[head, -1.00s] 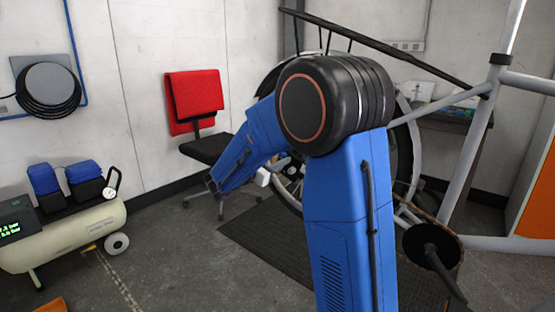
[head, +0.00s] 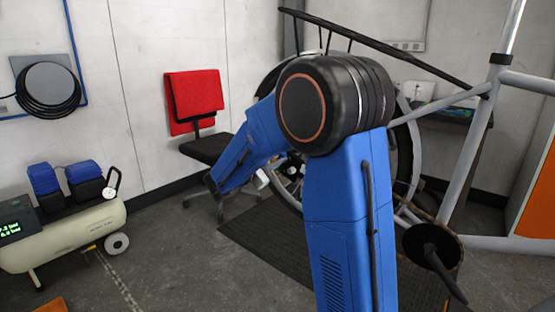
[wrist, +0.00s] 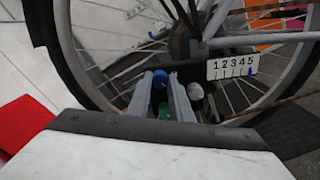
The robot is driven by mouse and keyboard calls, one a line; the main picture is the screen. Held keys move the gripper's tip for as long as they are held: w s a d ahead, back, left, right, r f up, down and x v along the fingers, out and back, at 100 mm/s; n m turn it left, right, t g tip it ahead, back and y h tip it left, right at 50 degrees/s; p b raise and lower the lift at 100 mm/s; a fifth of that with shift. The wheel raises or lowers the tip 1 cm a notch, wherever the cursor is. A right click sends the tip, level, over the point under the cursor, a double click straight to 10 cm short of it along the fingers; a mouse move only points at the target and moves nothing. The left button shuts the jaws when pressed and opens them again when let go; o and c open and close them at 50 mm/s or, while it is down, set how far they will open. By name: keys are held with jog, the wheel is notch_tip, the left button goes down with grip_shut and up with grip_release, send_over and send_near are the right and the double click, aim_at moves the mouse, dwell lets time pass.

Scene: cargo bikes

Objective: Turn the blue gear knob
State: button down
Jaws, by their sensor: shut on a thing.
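In the wrist view the blue gear knob (wrist: 159,79) shows between the tips of my gripper's two grey fingers (wrist: 160,84). My gripper is shut on it. A number plate marked 1 to 5 (wrist: 232,66) is to the right of the knob, with a small blue mark near the 5. In the head view my own blue arm covers much of the bike's wheel (head: 404,160), and the knob is hidden.
A white round knob (wrist: 195,90) sits just right of my fingers, and a green part (wrist: 164,112) shows between them. Wheel spokes and frame tubes are close around. A red chair (head: 195,100) and an air compressor (head: 70,235) stand to the left.

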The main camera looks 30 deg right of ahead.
jog(key=m, duration=0.3)
jog(key=shift+m, duration=2.3)
jog(key=shift+f, duration=0.1)
jog(key=c, duration=1.6)
grip_release()
jog(key=shift+a, duration=0.1)
jog(key=v, duration=1.7)
jog(key=shift+s+a, duration=0.1)
